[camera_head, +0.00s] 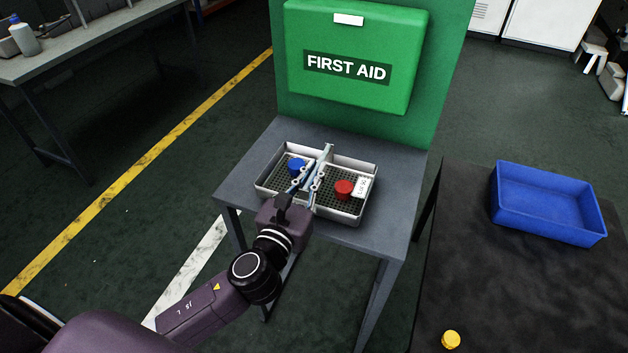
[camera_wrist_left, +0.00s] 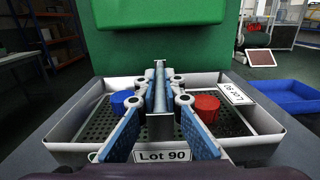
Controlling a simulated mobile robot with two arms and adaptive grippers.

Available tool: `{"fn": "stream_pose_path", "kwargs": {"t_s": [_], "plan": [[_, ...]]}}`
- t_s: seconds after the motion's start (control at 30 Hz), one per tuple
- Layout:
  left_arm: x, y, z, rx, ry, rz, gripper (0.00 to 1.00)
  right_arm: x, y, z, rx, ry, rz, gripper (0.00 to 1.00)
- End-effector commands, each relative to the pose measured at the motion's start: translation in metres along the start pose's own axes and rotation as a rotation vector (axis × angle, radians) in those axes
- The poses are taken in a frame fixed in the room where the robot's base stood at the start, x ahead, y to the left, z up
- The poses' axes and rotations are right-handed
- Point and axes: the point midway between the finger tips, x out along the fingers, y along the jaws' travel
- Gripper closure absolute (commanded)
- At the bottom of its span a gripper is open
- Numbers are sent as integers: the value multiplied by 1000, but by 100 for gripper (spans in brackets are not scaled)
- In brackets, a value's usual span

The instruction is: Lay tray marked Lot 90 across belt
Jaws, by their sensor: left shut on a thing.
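A shallow pale tray (camera_head: 340,215) with a dark perforated floor is on a small grey table (camera_head: 390,215); I cannot tell whether it is slightly raised. Its front label (camera_wrist_left: 162,156) reads "Lot 90" in the left wrist view. A blue round piece (camera_head: 296,166) lies in its left half. My left gripper (camera_head: 316,172) is shut on the tray's grey middle bar (camera_wrist_left: 160,128), one blue-padded finger on each side. No belt is in view.
A green first aid cabinet (camera_head: 350,55) stands close behind the tray. A dark table (camera_head: 500,290) at right holds a blue bin (camera_head: 548,225) and a yellow round piece (camera_head: 451,340). A grey bench (camera_head: 95,40) is at upper left. Floor between is clear.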

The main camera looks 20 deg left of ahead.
Motion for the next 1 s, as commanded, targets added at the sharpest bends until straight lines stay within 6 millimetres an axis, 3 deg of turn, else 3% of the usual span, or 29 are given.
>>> {"fn": "stream_pose_path", "kwargs": {"t_s": [0.13,0.53,0.57,0.7,1.0], "plan": [[0,0,-15,0,-4,0,100,7,3,1,-1,-1,4,73],[0,0,-18,1,-5,0,100,8,6,2,-1,-2,7,73],[0,0,-19,1,-1,0,89,8,6,2,-1,-2,7,73],[0,0,-19,0,0,0,75,8,6,2,0,-2,7,73],[0,0,-16,0,-1,0,75,6,6,2,0,-2,7,73]]}}
